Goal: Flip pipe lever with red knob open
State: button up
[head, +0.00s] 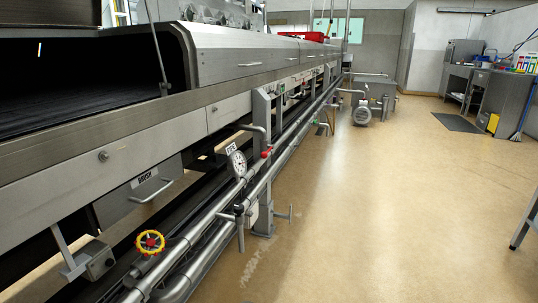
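A small red knob (266,153) shows near the pipes beside a grey upright post, just right of a round white pressure gauge (238,164). Its lever is too small to make out, and I cannot tell its position. My gripper is not in view.
Two long steel pipes (212,248) run along the machine (110,150) on the left. Grey valve handles (240,218) stick out from them. The tan floor (380,215) to the right is wide and clear. A pump (362,114) stands farther back.

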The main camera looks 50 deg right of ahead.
aim_at(264, 155)
jog(key=i+l+z, duration=0.35)
jog(key=l, duration=0.25)
jog(key=i+l+z, duration=0.7)
jog(key=i, duration=0.4)
